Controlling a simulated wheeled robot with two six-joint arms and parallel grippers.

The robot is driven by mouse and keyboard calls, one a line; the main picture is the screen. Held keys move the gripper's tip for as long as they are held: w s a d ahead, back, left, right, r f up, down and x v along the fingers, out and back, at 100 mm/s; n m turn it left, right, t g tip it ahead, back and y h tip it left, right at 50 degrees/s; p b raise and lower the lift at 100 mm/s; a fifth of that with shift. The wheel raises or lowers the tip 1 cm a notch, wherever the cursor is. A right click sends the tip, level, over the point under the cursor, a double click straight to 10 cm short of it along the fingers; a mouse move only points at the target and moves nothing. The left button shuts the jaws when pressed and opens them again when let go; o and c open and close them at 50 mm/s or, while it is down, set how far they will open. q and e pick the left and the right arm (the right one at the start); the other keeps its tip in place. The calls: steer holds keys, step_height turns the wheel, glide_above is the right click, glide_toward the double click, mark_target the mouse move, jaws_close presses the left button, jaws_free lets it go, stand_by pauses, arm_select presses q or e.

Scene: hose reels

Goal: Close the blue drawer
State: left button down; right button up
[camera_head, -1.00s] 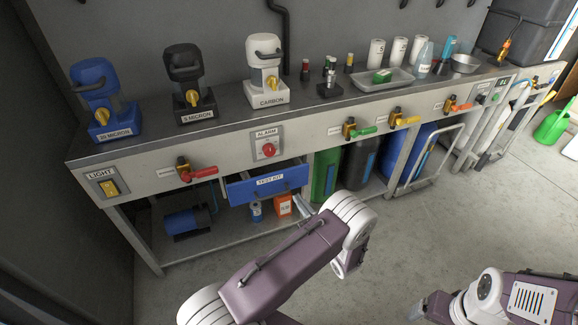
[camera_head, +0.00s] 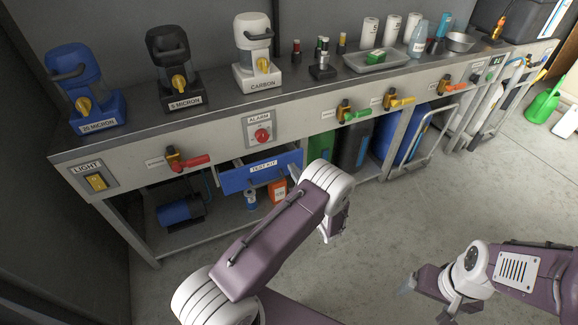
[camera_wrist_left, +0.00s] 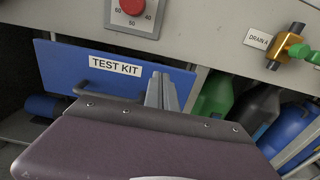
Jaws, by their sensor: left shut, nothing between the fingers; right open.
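The blue drawer (camera_head: 240,181), labelled TEST KIT, sits under the bench top below the red alarm button. It stands partly pulled out, with a gap above its front. In the left wrist view its blue front (camera_wrist_left: 60,62) and dark bar handle fill the upper left. My left gripper (camera_wrist_left: 164,92) is shut and empty, its fingers pointing at the right part of the drawer front. I cannot tell whether they touch it. In the head view my left forearm hides most of that gripper. My right gripper (camera_head: 425,302) is open and empty, low over the floor, far from the drawer.
The workbench (camera_head: 215,124) carries filter housings, bottles and a tray (camera_head: 378,60). A red-handled valve (camera_head: 187,160) sticks out left of the drawer. The floor in front is clear.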

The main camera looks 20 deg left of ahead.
mark_target(286, 156)
arm_select(q)
steer(key=b+x, duration=0.1)
steer(key=x, duration=0.2)
steer(key=shift+w+a+f, duration=0.1)
steer(key=shift+w+a, duration=0.15)
steer(key=shift+a, duration=0.05)
steer(key=shift+w+a, duration=0.15)
steer(key=shift+b+x, duration=0.3)
steer(key=shift+x, duration=1)
